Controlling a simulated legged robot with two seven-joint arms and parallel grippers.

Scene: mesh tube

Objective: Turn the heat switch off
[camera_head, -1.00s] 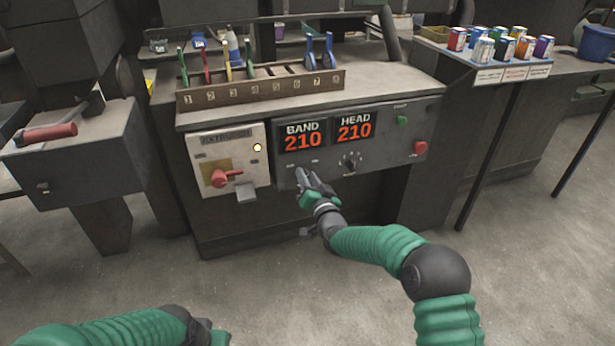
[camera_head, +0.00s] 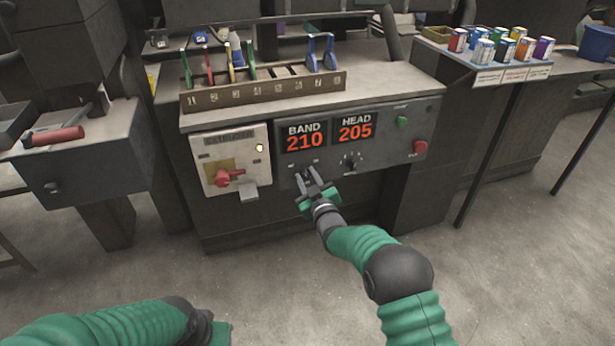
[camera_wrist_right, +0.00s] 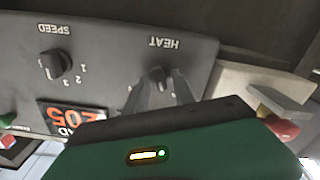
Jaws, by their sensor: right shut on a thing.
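The heat switch is a small dark knob (camera_wrist_right: 161,76) under the HEAT label on the grey control panel (camera_head: 380,152). In the right wrist view the panel appears upside down. My right gripper (camera_head: 309,174) is at the panel below the BAND display. In the right wrist view its two fingers (camera_wrist_right: 160,88) reach the knob, one on each side, and are shut on it. The fingers partly cover the knob and its markings, so its exact setting is hard to read. My left gripper (camera_head: 215,333) is low at the bottom left, away from the panel, its fingers barely visible.
The SPEED knob (camera_head: 351,161) is right of the heat switch. The red-handled switch (camera_head: 229,178) on the pale extruder box is to the left. Green (camera_head: 402,121) and red (camera_head: 420,147) buttons are farther right. The tool rack (camera_head: 265,91) stands above. Floor in front is clear.

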